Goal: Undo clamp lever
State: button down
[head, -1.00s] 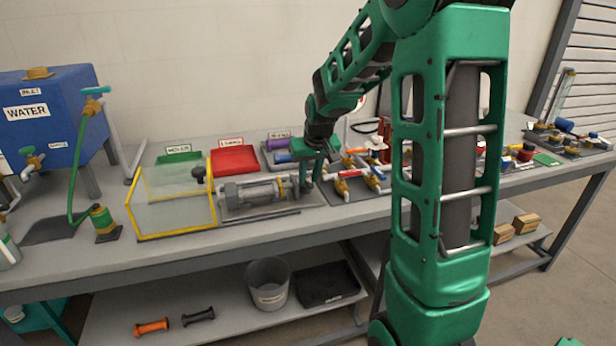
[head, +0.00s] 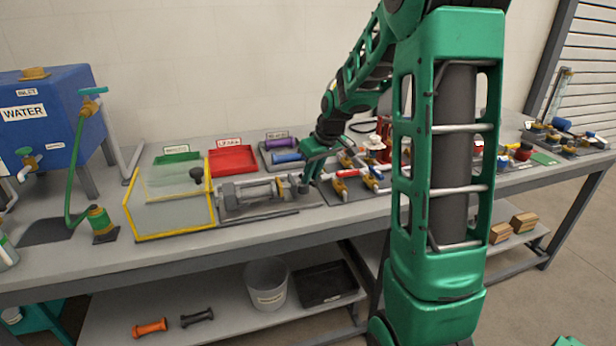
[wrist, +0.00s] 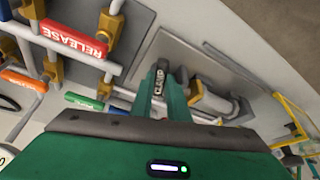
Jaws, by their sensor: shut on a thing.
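The clamp lever (wrist: 159,84), a dark handle with a white CLAMP label, shows between my fingertips in the wrist view. My gripper (wrist: 163,88) is shut on it. In the head view my gripper (head: 306,183) reaches down at the right end of the grey pump cylinder (head: 252,193), and its fingers hide the lever there. The cylinder's metal end also shows in the wrist view (wrist: 215,100), just right of the lever.
A yellow-framed clear guard (head: 131,218) stands left of the cylinder. A pipe manifold with a red RELEASE handle (wrist: 73,38) is close beside my gripper. A red tray (head: 233,160) and a green tray (head: 177,157) lie behind. A blue water tank (head: 50,120) is far left.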

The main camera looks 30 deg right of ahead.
jog(key=n, duration=0.2)
jog(key=d+n+y, duration=0.2)
jog(key=n, duration=0.1)
jog(key=shift+w+n+g, duration=0.3)
jog(key=shift+w+g, duration=0.05)
jog(key=shift+g, duration=0.05)
jog(key=n, duration=0.2)
jog(key=n+y, duration=0.1)
jog(key=shift+w+d+n+g, duration=0.3)
jog(key=shift+w+d+g, duration=0.1)
jog(key=shift+w+d+r+n+g+y, duration=0.15)
jog(key=shift+w+n+g, duration=0.1)
jog(key=shift+n, duration=0.5)
jog(key=shift+w+d+f+n+g+y, duration=0.1)
jog(key=shift+w+n+g, duration=0.15)
jog(key=shift+n, duration=0.45)
jog(key=shift+w+d+r+n+g+y, duration=0.15)
jog(key=shift+n+g, duration=0.15)
jog(key=shift+n, duration=0.45)
jog(key=shift+a+f, duration=0.1)
jog(key=shift+a, duration=0.05)
jog(key=c, duration=2)
grip_release()
jog(key=v, duration=1)
jog(key=shift+d+r, duration=0.2)
jog(key=shift+r, duration=0.05)
